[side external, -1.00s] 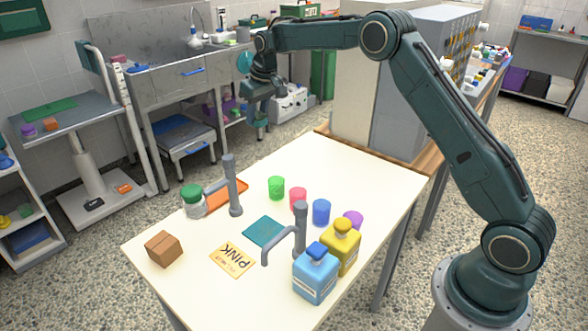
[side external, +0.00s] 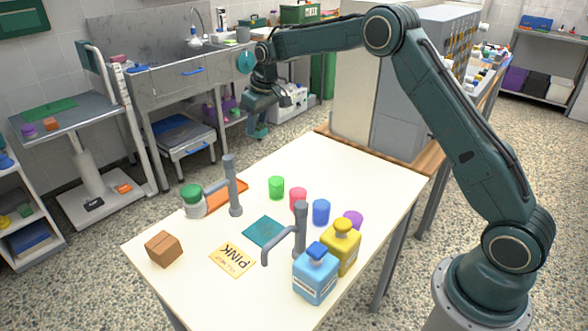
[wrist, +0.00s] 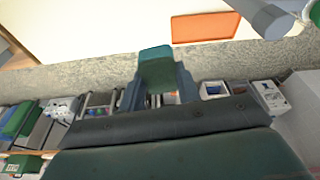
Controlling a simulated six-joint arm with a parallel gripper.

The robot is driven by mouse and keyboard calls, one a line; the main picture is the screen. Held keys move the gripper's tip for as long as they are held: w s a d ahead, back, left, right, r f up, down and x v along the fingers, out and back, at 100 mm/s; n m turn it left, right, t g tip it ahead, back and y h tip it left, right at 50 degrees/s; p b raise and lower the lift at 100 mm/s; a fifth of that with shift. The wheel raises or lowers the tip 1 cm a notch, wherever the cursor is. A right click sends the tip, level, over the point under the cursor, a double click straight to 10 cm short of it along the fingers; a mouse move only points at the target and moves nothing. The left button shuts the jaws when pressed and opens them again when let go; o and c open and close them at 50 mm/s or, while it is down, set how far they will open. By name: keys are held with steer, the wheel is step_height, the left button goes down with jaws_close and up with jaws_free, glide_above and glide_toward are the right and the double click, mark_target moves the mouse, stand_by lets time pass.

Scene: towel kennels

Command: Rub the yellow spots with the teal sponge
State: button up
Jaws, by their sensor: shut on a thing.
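My gripper (side external: 257,131) hangs in the air beyond the table's far left edge in the side view. In the wrist view my gripper (wrist: 157,85) is shut on a teal block, which looks like the teal sponge (wrist: 156,56). In the side view the sponge is hard to tell from the teal gripper. I cannot make out any yellow spots in either view. A flat teal square (side external: 265,232) lies on the white table (side external: 330,165).
Green (side external: 276,187), pink (side external: 298,199), blue (side external: 321,211) and purple (side external: 353,220) cups stand mid-table.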

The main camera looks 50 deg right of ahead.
steer(key=s+a+f+n, duration=0.1)
steer(key=s, duration=0.1)
steer(key=s+a+f+n, duration=0.1)
steer(key=s+a+f, duration=0.1)
steer(key=s+a+f+n+y, duration=0.1)
steer(key=s+a+f+n, duration=0.1)
steer(key=shift+s+a+f, duration=0.15)
steer(key=shift+s+f, duration=0.05)
steer(key=shift+s, duration=0.05)
steer(key=s+a+f+n, duration=0.1)
steer(key=s, duration=0.1)
steer(key=s+a+f+n, duration=0.1)
steer(key=s+a, duration=0.1)
steer(key=s, duration=0.1)
steer(key=s+a+f+n+y, duration=0.1)
steer(key=s+f, duration=0.1)
steer(key=s, duration=0.1)
steer(key=shift+s+a+n+g, duration=0.2)
steer(key=shift+a+n+g, duration=0.1)
steer(key=shift+g, duration=0.1)
